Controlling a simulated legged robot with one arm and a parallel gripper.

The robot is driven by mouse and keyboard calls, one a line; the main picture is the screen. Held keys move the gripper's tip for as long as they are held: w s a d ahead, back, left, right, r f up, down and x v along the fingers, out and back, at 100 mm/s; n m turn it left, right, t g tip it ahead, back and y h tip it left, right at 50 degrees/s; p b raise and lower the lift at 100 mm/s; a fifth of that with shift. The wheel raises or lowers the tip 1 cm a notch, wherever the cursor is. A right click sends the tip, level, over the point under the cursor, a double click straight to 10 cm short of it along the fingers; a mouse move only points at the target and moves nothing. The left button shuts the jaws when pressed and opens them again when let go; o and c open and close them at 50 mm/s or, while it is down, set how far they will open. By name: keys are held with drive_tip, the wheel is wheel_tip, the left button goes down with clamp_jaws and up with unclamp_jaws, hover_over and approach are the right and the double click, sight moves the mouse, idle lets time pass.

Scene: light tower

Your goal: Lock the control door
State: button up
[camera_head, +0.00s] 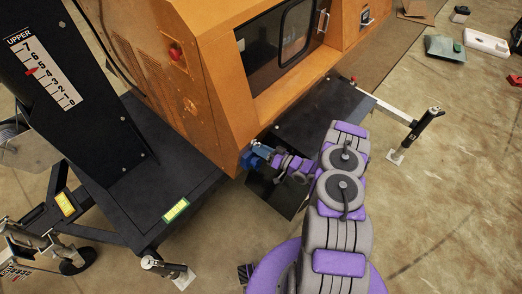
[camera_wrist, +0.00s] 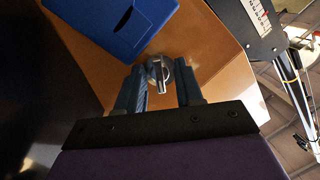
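The orange cabinet (camera_head: 215,70) of the light tower fills the upper middle of the head view. In the wrist view its orange panel (camera_wrist: 205,40) carries a round silver lock fitting (camera_wrist: 160,70) with a small lever. My gripper (camera_wrist: 157,82) is open, its two fingers on either side of this fitting; I cannot tell whether either touches it. In the head view my gripper (camera_head: 260,153) is at the cabinet's lower corner, and the lock is hidden there. Which edges belong to the control door is not clear.
A blue box (camera_wrist: 120,25) is on the panel, close above my gripper. The black trailer deck (camera_head: 150,190) and mast base (camera_head: 75,90) stand left. A black fender (camera_head: 325,105) and an outrigger jack (camera_head: 428,118) are right. Concrete floor (camera_head: 455,190) at right is open.

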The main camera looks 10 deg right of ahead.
drive_tip(key=shift+d, duration=0.4)
drive_tip(key=shift+c, duration=0.9)
drive_tip(key=shift+s+a, duration=0.1)
drive_tip(key=shift+a, duration=0.05)
clamp_jaws()
drive_tip(key=shift+m+y, duration=0.3)
drive_tip(key=shift+m, duration=0.3)
drive_tip(key=shift+o, duration=0.9)
unclamp_jaws()
drive_tip(key=shift+a, duration=0.1)
